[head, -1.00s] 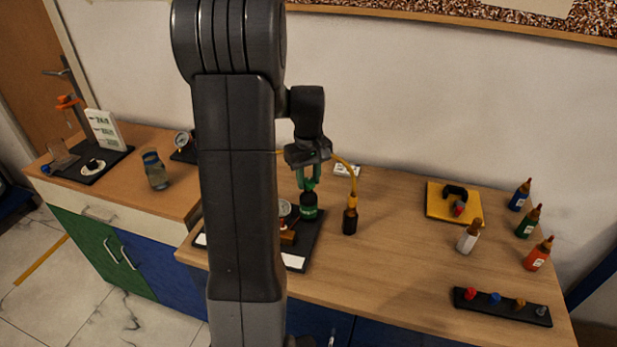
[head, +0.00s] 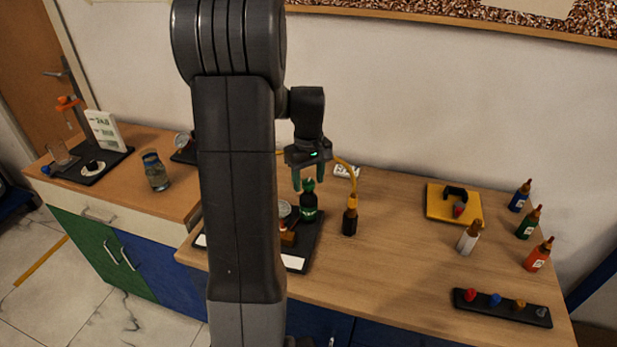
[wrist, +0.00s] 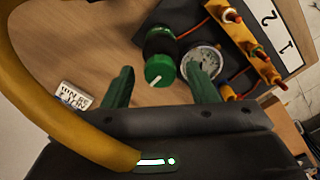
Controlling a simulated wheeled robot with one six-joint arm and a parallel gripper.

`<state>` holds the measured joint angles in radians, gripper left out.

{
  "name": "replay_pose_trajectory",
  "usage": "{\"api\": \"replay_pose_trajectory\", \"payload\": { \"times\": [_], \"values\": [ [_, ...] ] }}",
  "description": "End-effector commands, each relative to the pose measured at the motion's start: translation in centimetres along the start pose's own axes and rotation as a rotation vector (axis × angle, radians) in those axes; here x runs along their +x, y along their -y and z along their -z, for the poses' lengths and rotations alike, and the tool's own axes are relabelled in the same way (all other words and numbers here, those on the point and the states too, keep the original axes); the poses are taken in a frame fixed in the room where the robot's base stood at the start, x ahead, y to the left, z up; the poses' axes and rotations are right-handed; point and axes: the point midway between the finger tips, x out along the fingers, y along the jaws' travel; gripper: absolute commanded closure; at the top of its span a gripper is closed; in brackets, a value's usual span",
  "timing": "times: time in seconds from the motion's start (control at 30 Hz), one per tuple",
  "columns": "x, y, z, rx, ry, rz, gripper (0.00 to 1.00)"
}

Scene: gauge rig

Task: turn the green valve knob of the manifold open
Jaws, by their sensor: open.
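The green knob (wrist: 160,70) has a white line across its top and sits on a black cylinder (wrist: 159,42) with a green band. The knob also shows in the head view (head: 308,185). My gripper (head: 310,182) is open just above it. In the wrist view, its two green fingers (wrist: 155,77) are spread on either side of the knob, apart from it. A round white-faced gauge (wrist: 202,62) is beside the knob. The yellow-brown manifold block (wrist: 238,38) with red-tipped fittings lies farther right on the black board. My arm hides part of the board in the head view.
A yellow tray (head: 453,203), several bottles and a black knob strip (head: 502,307) are right. The table middle is clear.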

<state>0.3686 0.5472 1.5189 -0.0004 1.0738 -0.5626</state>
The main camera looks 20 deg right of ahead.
Motion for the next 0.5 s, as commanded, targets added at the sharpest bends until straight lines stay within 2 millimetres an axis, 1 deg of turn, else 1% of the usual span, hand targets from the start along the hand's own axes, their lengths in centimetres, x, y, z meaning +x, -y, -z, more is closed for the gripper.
{"api": "replay_pose_trajectory", "payload": {
  "times": [0.13,0.23,0.37,0.5],
  "values": [
    [-0.4,0.0,0.0,0.000,-0.001,0.000,0.48],
    [-1.6,0.0,0.0,0.000,-0.002,-0.001,0.48],
    [-4.3,-0.1,0.1,0.000,-0.005,-0.003,0.48],
    [-7.7,-0.1,0.1,0.000,-0.005,-0.003,0.48]
  ]
}}
